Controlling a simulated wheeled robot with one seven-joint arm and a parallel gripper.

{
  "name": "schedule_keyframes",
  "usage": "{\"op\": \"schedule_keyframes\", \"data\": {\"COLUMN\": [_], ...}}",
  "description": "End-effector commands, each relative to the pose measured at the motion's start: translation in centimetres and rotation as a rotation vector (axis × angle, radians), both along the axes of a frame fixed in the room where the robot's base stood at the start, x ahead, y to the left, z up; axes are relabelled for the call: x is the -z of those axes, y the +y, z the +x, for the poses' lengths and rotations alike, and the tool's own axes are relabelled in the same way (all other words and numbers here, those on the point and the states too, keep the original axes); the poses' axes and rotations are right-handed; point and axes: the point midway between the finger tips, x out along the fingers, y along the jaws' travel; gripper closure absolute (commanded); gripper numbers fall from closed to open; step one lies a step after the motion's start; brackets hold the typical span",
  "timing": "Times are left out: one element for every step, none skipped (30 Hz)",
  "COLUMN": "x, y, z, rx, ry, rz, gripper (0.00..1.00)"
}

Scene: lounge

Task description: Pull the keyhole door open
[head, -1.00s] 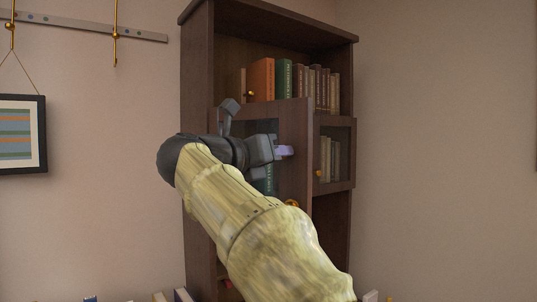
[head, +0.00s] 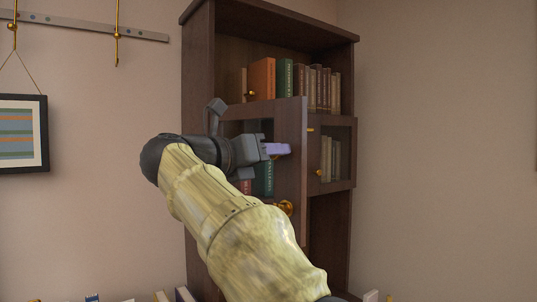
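The keyhole door (head: 294,125) is a brown wooden door with a dark pane, on the left of the bookcase's middle section. It stands partly open, its right edge swung out from the bookcase. A round brass knob (head: 285,207) sits low on it, near that edge. No keyhole can be made out. My gripper (head: 279,149), grey with lavender fingertips, is in front of the door at pane height, above the knob and apart from it. Whether the fingertips touch the door, and the gap between them, cannot be told. My gripper and arm hide part of the pane and the door's lower left.
The bookcase (head: 198,80) has books (head: 263,80) on its upper shelf and a second glazed door (head: 345,150) on the right with a small brass knob (head: 318,172). A framed picture (head: 22,132) hangs on the left wall. Book tops show along the bottom edge.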

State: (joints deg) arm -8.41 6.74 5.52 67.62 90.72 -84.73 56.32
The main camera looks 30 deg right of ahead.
Motion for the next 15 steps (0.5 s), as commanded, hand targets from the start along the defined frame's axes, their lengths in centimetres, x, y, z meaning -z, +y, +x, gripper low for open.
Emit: {"op": "schedule_keyframes", "data": {"x": [0.0,0.0,0.0,0.0,0.0,0.1,0.1,0.1,0.1,0.1,0.1,0.1,0.1,0.2,0.2], "y": [0.0,0.0,0.0,0.0,0.1,0.2,0.4,0.6,1.0,1.3,1.7,2.3,2.8,3.4,4.1], "z": [0.0,0.0,0.0,0.0,-0.1,-0.1,-0.1,-0.2,-0.3,-0.4,-0.5,-0.7,-0.9,-1.1,-1.3], "rx": [0.0,0.001,0.001,0.0,0.0,0.0,0.0,-0.001,-0.002,-0.002,-0.003,-0.004,-0.004,-0.005,-0.004], "ry": [0.0,0.0,0.0,0.0,0.0,0.0,0.0,0.0,0.0,0.0,0.0,0.0,-0.001,0.001,0.0], "rz": [0.001,0.001,0.001,0.001,0.001,0.001,0.001,0.0,0.001,0.001,0.0,0.0,0.001,0.001,0.001], "gripper": [0.57,0.57,0.57,0.57,0.57,0.57,0.57,0.57,0.57,0.57,0.57,0.57,0.57,0.57,0.57]}}
